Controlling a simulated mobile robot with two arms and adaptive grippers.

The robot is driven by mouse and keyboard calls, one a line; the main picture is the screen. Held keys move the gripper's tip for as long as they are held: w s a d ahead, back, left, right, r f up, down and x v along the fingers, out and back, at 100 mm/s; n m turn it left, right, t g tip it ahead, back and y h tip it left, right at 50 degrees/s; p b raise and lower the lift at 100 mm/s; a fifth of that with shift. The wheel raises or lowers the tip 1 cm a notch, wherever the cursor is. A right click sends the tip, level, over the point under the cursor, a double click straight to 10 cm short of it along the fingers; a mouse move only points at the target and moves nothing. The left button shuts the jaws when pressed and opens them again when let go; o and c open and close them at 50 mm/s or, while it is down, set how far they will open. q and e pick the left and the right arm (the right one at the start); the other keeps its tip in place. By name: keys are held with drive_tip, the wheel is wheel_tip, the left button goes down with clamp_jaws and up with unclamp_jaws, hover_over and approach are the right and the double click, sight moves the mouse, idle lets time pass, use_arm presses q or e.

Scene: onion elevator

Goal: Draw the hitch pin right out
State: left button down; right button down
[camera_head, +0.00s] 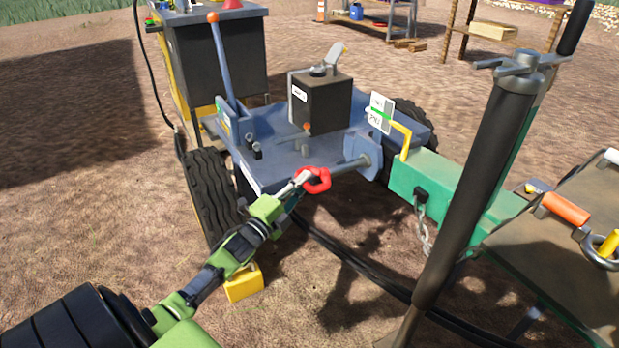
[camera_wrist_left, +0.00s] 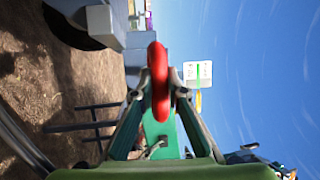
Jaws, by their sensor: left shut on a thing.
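The hitch pin shows as a red ring handle (camera_head: 317,180) in the head view, with a blue-grey rod (camera_head: 347,166) between it and a blue bracket plate (camera_head: 370,153). I cannot tell whether that rod is the pin's own shank. My left gripper (camera_head: 303,179) is shut on the red ring from the lower left. The left wrist view shows the red ring (camera_wrist_left: 160,82) edge-on between the two fingertips (camera_wrist_left: 159,88). The green drawbar (camera_head: 445,185) is right of the bracket, with a bent yellow handle (camera_head: 403,140) at its end. My right gripper is not in view.
A blue machine deck (camera_head: 270,160) with a black box (camera_head: 320,102) and a tilted lever (camera_head: 222,60) lies behind my gripper. A dark jack post (camera_head: 475,180) stands at the right. A chain (camera_head: 423,232) hangs from the drawbar. A yellow block (camera_head: 243,284) lies below my arm.

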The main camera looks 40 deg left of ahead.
use_arm(q)
drive_tip(key=shift+s+f, duration=0.1)
drive_tip(key=shift+f, duration=0.1)
drive_tip(key=c, duration=2.4)
unclamp_jaws()
drive_tip(key=o, duration=0.4)
drive_tip(key=shift+s, duration=0.15)
drive_tip(key=shift+a+r, duration=0.1)
drive_tip(key=s, duration=0.4)
drive_tip(key=s+f, duration=0.1)
drive_tip(key=s, duration=0.3)
drive_tip(key=s+f, duration=0.1)
drive_tip(key=s, duration=0.3)
drive_tip(key=shift+f, duration=0.1)
